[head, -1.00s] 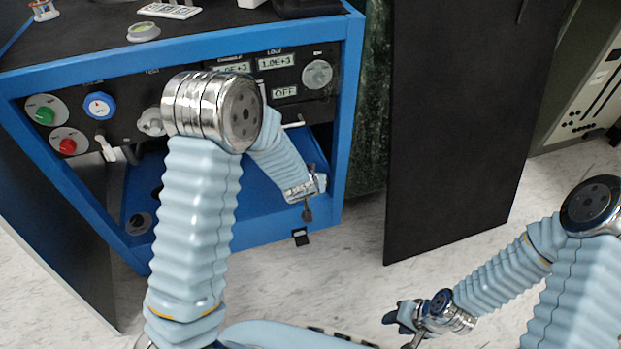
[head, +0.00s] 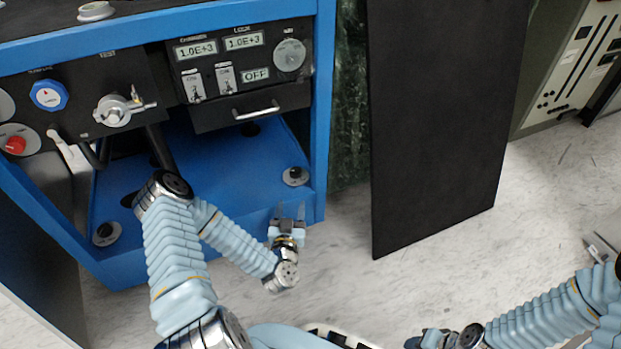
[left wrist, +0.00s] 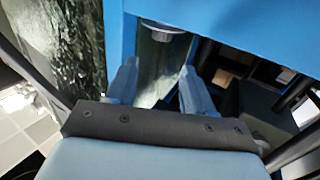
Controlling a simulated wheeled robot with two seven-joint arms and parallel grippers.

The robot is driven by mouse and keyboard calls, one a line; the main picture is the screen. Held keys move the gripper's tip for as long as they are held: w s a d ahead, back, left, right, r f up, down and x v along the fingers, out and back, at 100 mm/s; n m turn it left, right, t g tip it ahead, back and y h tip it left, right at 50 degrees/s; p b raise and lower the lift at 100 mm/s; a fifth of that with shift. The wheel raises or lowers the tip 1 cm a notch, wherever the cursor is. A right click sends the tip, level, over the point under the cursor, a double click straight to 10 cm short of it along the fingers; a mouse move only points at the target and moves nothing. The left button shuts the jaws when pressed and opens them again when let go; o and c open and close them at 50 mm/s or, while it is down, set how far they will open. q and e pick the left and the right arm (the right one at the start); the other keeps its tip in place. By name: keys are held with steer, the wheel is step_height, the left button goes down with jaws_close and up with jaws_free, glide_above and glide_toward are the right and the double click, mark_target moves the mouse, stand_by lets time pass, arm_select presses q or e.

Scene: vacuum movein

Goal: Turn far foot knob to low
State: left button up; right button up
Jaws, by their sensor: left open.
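My left gripper (head: 289,213) is open and empty at the lower front edge of the blue frame (head: 322,120), its fingers pointing up in the head view. In the left wrist view a round silver knob-like piece (left wrist: 162,31) sits under the blue frame (left wrist: 250,40), beyond and between the open fingertips (left wrist: 159,70). The fingers look apart from it. I cannot tell whether it is the far foot knob. In the head view no such knob shows near the gripper. My right gripper (head: 428,338) is at the bottom edge, partly cut off; its jaws are unclear.
The frame holds a control panel (head: 240,75) with displays and a drawer, a blue dial (head: 48,95) and a red knob (head: 14,145). Round fittings (head: 296,176) sit on its blue floor. A black panel (head: 435,120) stands to the right. Pale floor (head: 450,240) is free in front.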

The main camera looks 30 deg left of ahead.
mark_target(295, 175)
arm_select(q)
steer(key=b+x, duration=0.2)
steer(key=x, duration=1.1)
steer(key=shift+w+a+r, duration=0.2)
steer(key=shift+w+a, duration=0.05)
steer(key=shift+a, duration=0.05)
steer(key=shift+c, duration=0.3)
